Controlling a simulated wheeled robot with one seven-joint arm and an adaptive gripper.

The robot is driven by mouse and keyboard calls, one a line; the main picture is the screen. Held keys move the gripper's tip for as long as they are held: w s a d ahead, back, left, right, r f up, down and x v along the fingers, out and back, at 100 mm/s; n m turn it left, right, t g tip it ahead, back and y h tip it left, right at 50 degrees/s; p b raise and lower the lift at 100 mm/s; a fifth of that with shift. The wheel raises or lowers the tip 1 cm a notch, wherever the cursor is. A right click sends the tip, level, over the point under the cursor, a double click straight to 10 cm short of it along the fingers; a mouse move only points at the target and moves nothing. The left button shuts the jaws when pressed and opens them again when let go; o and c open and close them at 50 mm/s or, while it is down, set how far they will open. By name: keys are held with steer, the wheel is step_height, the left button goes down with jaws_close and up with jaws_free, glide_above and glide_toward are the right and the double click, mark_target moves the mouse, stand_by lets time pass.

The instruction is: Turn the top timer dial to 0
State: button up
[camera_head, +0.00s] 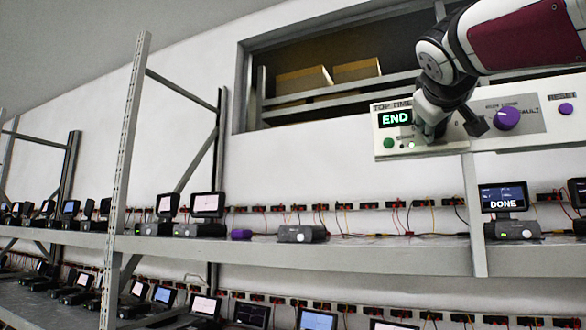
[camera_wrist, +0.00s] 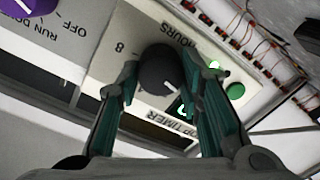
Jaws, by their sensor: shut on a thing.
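The top timer dial (camera_wrist: 160,70) is a round black knob with a pale pointer mark, on a cream panel (camera_wrist: 100,62) with "HOURS", "8" and "TIMER" lettering. My gripper (camera_wrist: 163,82) has one dark green finger on each side of the dial and is shut on it. In the head view my gripper (camera_head: 432,122) is at the control panel (camera_head: 440,150) and hides the dial. The timer display (camera_head: 396,118) reads "END" in green. The exact number the pointer faces is hard to read.
A purple knob (camera_head: 507,118) and a purple button (camera_head: 566,108) are right of my gripper. A green button (camera_head: 388,143) and a lit green lamp (camera_head: 412,145) are below the display. Below, the rack shelf (camera_head: 390,256) holds several devices; one screen (camera_head: 503,198) reads "DONE".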

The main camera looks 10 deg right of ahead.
stand_by(0.3)
steer(key=o, duration=1.2)
steer(key=shift+c, duration=0.2)
steer(key=v, duration=1.2)
